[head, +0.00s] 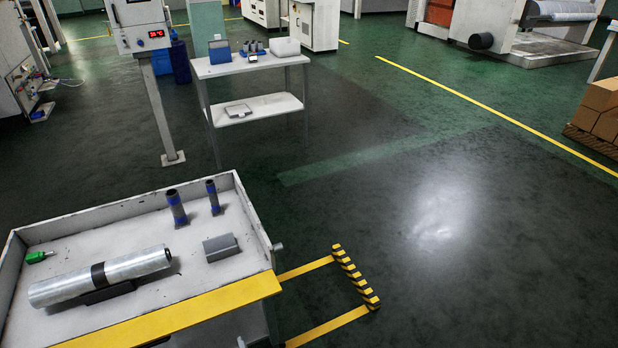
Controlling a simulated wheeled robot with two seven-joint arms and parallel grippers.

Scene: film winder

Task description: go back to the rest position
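Neither of my grippers shows in the head view, and no part of my arms is seen. A grey workbench tray (190,267) with raised walls and a yellow front edge (180,315) stands at the lower left. On it a silver film roll (138,267) with a dark band lies on a black cradle (108,292). Two dark cores with blue bands, a larger one (177,208) and a smaller one (213,197), stand upright at the back. A grey block (221,248) sits to the right, and a green-handled tool (38,257) lies at the left wall.
A yellow-black striped barrier (356,277) juts out right of the workbench. A white side table (258,63) with small items stands behind it, beside a post with a display box (142,28). Cardboard boxes (602,110) stand at the far right. The green floor (440,200) between is clear.

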